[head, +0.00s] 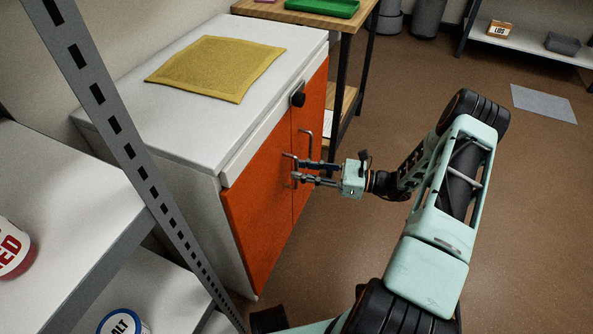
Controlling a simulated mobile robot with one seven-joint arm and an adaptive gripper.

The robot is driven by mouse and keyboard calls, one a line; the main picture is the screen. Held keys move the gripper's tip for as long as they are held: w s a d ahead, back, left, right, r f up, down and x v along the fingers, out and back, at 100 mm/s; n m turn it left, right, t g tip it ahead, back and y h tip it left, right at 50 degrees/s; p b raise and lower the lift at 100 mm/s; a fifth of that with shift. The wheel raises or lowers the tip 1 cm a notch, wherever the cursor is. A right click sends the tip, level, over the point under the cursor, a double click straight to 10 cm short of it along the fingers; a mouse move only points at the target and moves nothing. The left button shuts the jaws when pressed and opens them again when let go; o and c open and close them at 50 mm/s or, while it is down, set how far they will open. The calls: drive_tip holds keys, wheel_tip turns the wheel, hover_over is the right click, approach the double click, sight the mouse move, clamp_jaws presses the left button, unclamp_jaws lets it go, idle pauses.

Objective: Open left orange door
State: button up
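The white cabinet (190,120) has two orange doors, and both look closed. The left orange door (258,215) is the nearer one, and the right orange door (312,105) is beyond it. A metal bar handle (309,145) shows on the right door. The left door's handle (288,155) is near the seam, partly hidden by my fingers. My gripper (297,172) points left at this handle, its two fingers apart with a gap between them. The fingertips are at the handle; I cannot tell whether they touch it.
A yellow mat (217,67) lies on the cabinet top, and a black knob (298,97) is on its front edge. A grey shelf post (125,140) and white shelves (75,215) stand at the near left. A wooden table (310,18) stands behind.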

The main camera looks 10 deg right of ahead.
drive_tip(key=shift+x, duration=0.95)
drive_tip(key=shift+c, duration=0.4)
clamp_jaws()
